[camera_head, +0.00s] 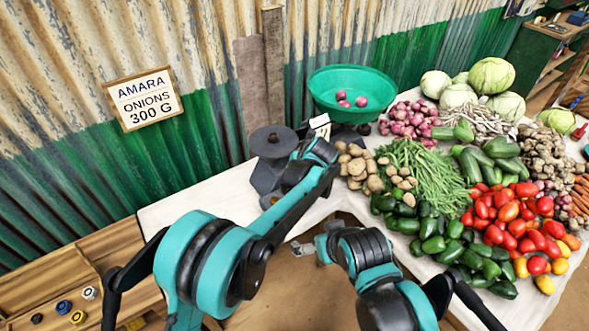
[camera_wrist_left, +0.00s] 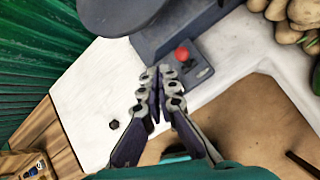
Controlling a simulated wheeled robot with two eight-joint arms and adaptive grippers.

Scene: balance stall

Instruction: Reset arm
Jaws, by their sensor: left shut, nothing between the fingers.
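My left arm reaches in from the left in the head view, over the front of a dark grey balance scale (camera_head: 273,140). Its fingers are hidden there. In the left wrist view my left gripper (camera_wrist_left: 158,74) is shut and empty, its tips near a red knob (camera_wrist_left: 183,54) on the scale base; I cannot tell if they touch. A green bowl (camera_head: 350,92) with a few red onions (camera_head: 361,101) stands behind the scale's right side. My right gripper (camera_head: 308,248) is low in front of the table; its finger opening is unclear.
A sign (camera_head: 143,99) reads "AMARA ONIONS 300 G". Potatoes (camera_head: 355,166), green beans (camera_head: 425,172), tomatoes (camera_head: 505,215) and other vegetables crowd the table's right side. White table (camera_head: 178,212) is mostly clear on the left.

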